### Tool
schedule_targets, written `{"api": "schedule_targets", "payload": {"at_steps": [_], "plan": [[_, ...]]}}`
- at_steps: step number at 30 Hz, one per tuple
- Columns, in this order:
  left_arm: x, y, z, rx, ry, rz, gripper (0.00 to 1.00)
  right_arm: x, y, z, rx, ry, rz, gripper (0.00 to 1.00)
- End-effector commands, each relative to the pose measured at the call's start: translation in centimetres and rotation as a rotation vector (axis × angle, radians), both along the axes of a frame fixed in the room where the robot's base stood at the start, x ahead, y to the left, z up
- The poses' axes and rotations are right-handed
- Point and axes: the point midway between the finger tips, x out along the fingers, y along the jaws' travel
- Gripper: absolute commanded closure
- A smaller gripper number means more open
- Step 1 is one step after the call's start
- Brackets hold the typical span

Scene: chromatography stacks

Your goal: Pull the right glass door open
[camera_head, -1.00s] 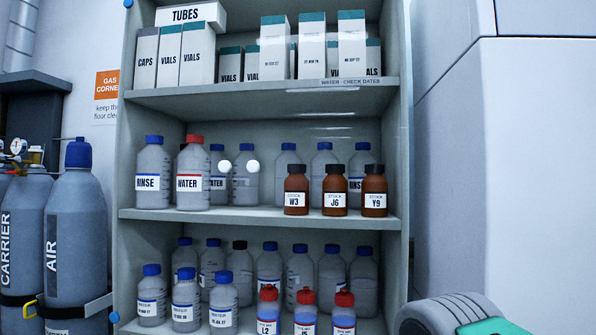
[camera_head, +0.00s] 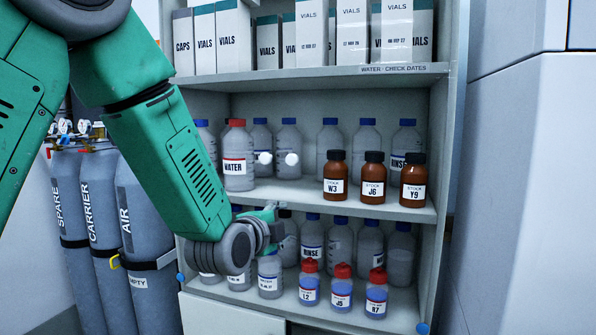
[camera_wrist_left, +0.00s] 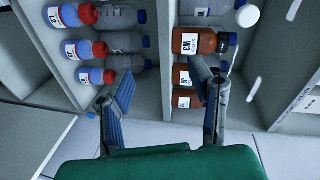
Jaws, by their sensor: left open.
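The right glass door is a clear pane over the right half of the shelves; its surface barely shows. Its white round knob (camera_head: 292,160) sits beside the left door's knob (camera_head: 263,158), and both doors look shut. A white round knob also shows at the top of the left wrist view (camera_wrist_left: 247,15); I take it for the right door's. My left gripper (camera_head: 272,226) is in front of the lower shelf, below the knobs and apart from them. In the left wrist view my left gripper (camera_wrist_left: 160,98) has its fingers spread with nothing between them. My right gripper is not in view.
Behind the glass stand brown bottles (camera_head: 373,178), a water bottle (camera_head: 238,160), red-capped bottles (camera_head: 342,287) and boxes (camera_head: 361,35). Gas cylinders (camera_head: 140,230) stand at left. A large pale cabinet (camera_head: 525,190) stands close on the right.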

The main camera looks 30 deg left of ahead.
Motion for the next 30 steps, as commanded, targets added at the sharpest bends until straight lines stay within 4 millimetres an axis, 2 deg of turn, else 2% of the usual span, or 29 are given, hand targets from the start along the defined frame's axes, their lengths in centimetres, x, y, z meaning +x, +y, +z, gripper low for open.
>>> {"api": "schedule_targets", "payload": {"at_steps": [1, 3, 6, 11, 24, 30], "plan": [[0.2, 0.6, 4.4, 0.057, -0.051, 0.004, 0.52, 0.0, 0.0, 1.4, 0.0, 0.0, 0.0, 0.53], [0.3, 1.3, 7.7, 0.127, -0.097, 0.01, 0.52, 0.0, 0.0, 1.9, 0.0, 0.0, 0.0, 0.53], [0.3, 1.9, 10.3, 0.186, -0.131, 0.018, 0.52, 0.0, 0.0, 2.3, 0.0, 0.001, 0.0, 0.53], [1.4, 2.2, 11.1, 0.209, -0.142, 0.02, 0.52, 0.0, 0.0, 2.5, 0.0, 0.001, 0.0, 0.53], [9.8, 4.1, 11.1, 0.207, -0.141, 0.022, 0.52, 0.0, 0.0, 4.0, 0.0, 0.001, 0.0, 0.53], [12.5, 4.9, 11.1, 0.208, -0.142, 0.021, 0.52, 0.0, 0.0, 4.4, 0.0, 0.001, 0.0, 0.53]]}}
